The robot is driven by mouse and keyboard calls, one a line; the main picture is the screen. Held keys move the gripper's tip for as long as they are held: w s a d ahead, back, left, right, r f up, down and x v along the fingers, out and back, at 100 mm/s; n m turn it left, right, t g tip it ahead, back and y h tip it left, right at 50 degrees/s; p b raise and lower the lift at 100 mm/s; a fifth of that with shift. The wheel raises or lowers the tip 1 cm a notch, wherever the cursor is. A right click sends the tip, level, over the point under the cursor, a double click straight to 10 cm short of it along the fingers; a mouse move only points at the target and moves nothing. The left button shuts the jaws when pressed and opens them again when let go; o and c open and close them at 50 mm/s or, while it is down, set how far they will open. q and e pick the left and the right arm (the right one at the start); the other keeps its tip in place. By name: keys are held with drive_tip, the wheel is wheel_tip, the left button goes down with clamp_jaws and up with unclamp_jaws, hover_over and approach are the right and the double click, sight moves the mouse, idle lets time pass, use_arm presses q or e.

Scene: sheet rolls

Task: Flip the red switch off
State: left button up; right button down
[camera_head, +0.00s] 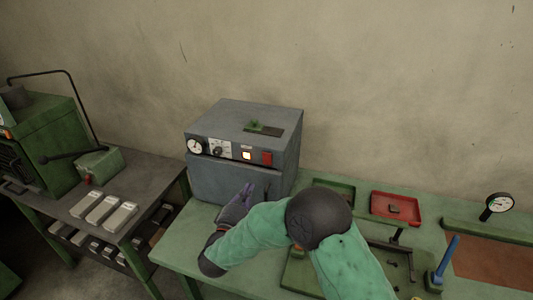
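The red switch (267,158) is on the right end of the front panel of a grey box-shaped unit (230,183). My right gripper (249,188) is in front of the lower front face of the unit, below the panel and a little left of the switch. Its fingers are small and dark here, so I cannot tell whether they are open or shut. I see nothing held in it. The switch is unobstructed, but its position is too small to read. My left gripper is not in view.
The unit stands on a green table (190,255), with a round dial (195,147) on its panel. A red tray (396,208), a dark green tray (337,190) and a gauge (499,203) are to the right. A grey bench (150,175) with metal blocks is at left.

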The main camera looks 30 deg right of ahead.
sight(265, 155)
drive_tip(key=shift+s+a+r, duration=0.1)
drive_tip(key=b+x, duration=0.3)
drive_tip(key=x, duration=1.1)
drive_tip(key=p, duration=0.2)
drive_tip(key=shift+d+r+g+p, duration=0.3)
drive_tip(key=shift+d+g+p, duration=0.05)
drive_tip(key=shift+g, duration=0.05)
drive_tip(key=shift+f, duration=0.25)
